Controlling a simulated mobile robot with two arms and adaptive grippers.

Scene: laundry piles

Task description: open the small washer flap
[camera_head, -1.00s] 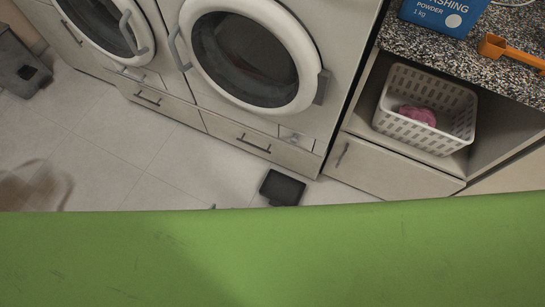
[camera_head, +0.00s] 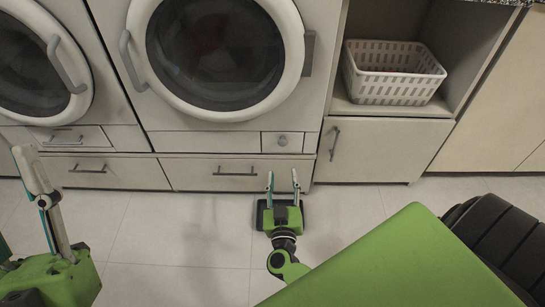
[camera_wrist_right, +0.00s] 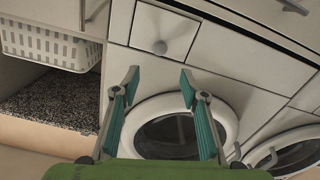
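The small washer flap (camera_head: 282,142) is a little pale square panel with a round grey knob, low on the right-hand washer beneath its door. It lies flush and looks closed. The flap also shows in the right wrist view (camera_wrist_right: 162,33), beyond my fingertips. My right gripper (camera_head: 283,179) is open and empty, its two fingers apart, just below the flap in the head view. It touches neither flap nor knob as far as I can see. My left gripper (camera_head: 45,190) is at the left edge, partly out of frame; only one finger shows clearly.
The washer's round door (camera_head: 221,50) is closed above the flap. Drawers with bar handles (camera_head: 235,171) run below. A white basket (camera_head: 396,92) stands in the open shelf at right, above a cupboard door (camera_head: 375,150).

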